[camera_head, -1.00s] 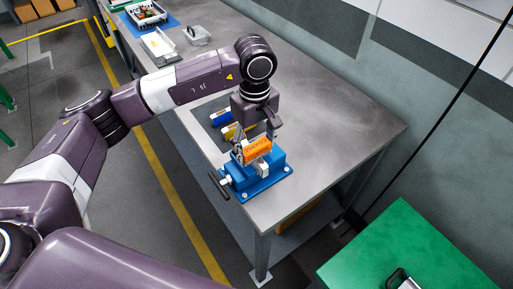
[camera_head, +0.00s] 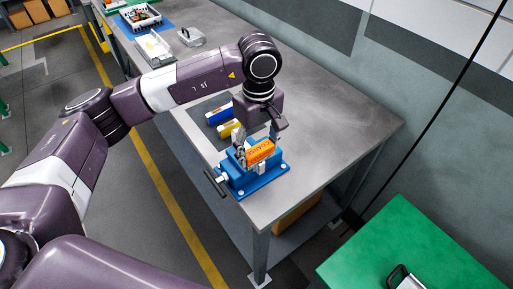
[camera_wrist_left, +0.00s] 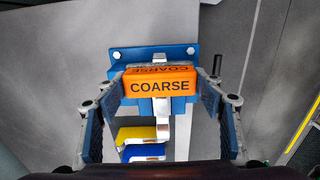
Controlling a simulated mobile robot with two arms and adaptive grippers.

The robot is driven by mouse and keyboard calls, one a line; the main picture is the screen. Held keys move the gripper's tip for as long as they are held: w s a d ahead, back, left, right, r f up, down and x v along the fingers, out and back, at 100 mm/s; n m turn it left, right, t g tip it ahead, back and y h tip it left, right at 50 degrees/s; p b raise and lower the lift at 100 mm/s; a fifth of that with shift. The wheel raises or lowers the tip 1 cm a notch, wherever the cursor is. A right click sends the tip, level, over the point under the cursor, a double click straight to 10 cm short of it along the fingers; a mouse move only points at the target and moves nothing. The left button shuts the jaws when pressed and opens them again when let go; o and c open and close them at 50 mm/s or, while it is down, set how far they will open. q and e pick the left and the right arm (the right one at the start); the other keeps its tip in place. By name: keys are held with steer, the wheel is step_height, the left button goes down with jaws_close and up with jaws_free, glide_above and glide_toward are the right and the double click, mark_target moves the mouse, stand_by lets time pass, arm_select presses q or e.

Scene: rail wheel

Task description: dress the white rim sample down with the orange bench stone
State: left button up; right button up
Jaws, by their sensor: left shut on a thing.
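My left gripper (camera_head: 258,150) is shut on the orange bench stone (camera_head: 262,152), marked COARSE. The stone also shows between the fingers in the left wrist view (camera_wrist_left: 160,86). It is over a blue vise (camera_head: 252,182) at the near end of the bench. A white piece (camera_head: 262,168), which looks like the rim sample, shows at the vise just below the stone; it also shows in the left wrist view (camera_wrist_left: 162,128). The stone hides part of it, and I cannot tell whether they touch. My right gripper is not in view.
A blue block (camera_head: 220,114) and a yellow block (camera_head: 228,128) lie on a dark mat behind the vise. The vise handle (camera_head: 213,183) sticks out past the bench edge. A green surface (camera_head: 400,245) stands at lower right. The bench's right side is clear.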

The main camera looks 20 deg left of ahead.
arm_select(q)
steer(key=shift+s+d, duration=0.2)
steer(key=shift+d, duration=0.05)
steer(key=r, duration=0.1)
steer(key=r+p, duration=0.1)
steer(key=shift+s+d+r, duration=0.15)
steer(key=shift+d+r, duration=0.15)
steer(key=shift+r, duration=0.4)
steer(key=shift+w+a+r+p, duration=0.2)
steer(key=shift+a+r+p, duration=0.15)
steer(key=shift+r, duration=0.65)
steer(key=shift+r+p, duration=0.3)
steer(key=shift+r, duration=0.1)
steer(key=shift+s+d+r+p, duration=0.15)
steer(key=shift+r+p, duration=0.15)
steer(key=shift+r, duration=0.6)
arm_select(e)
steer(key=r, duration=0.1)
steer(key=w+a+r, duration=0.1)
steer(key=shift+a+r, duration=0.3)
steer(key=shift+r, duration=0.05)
